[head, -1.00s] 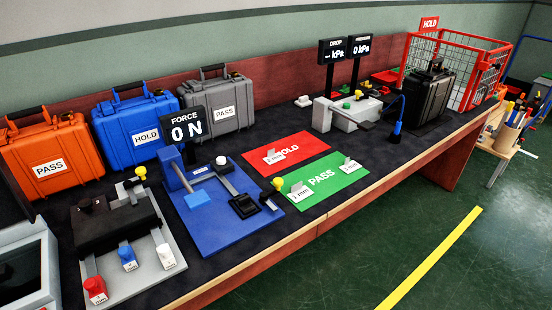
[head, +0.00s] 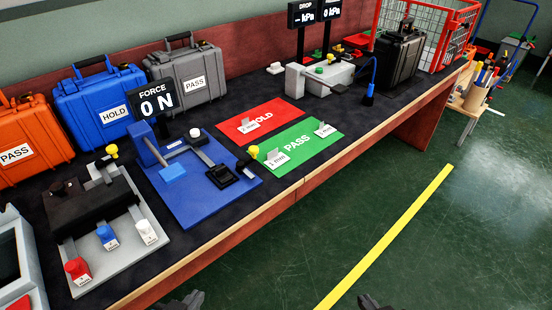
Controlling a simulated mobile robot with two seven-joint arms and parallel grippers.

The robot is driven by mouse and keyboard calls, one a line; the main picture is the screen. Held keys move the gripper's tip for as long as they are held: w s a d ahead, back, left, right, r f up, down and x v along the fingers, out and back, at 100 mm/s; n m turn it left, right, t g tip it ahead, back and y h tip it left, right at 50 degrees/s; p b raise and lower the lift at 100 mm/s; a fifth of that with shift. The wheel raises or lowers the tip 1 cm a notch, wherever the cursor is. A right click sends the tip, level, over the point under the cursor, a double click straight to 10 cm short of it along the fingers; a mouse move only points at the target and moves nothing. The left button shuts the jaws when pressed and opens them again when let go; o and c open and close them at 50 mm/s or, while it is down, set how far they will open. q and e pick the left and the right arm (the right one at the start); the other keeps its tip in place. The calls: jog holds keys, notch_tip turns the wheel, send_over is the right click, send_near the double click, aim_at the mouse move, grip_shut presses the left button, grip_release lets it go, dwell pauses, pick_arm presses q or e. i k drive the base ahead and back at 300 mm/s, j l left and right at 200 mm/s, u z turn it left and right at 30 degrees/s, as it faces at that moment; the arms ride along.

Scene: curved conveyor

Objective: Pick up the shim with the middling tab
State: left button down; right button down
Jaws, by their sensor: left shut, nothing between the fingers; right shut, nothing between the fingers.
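Three small grey shims with upright tabs and white labels lie on the mats. One shim (head: 250,126) is on the red HOLD mat (head: 268,112). Another shim (head: 277,158) is at the left end of the green PASS mat (head: 305,160), and a third shim (head: 324,129) is at its right end. I cannot surely tell which tab is the middling one; the labels are too small to read surely. My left gripper (head: 190,299) and my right gripper (head: 368,301) show only partly at the bottom edge, shut and empty, away from the bench and shims.
A blue force fixture (head: 205,205) with a yellow-knobbed lever stands left of the mats. A grey clamp fixture (head: 130,265) is further left. Cases line the back. A grey test rig (head: 325,75) stands behind the mats.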

aim_at(247, 126)
jog(key=l+u, duration=0.1)
jog(key=u, duration=0.4)
jog(key=i+l+u, duration=0.1)
jog(key=u, duration=0.4)
jog(key=l+u, duration=0.15)
jog(key=u, duration=0.3)
jog(key=l+u, duration=0.35)
jog(key=k+l+u, duration=0.2)
jog(key=l+u, duration=0.15)
jog(key=k+l+u, duration=0.1)
jog(key=l, duration=0.25)
jog(key=k+l+u, duration=0.1)
jog(key=l, duration=0.2)
jog(key=k+l+u, duration=0.1)
jog(key=l, duration=0.2)
jog(key=k+l, duration=0.05)
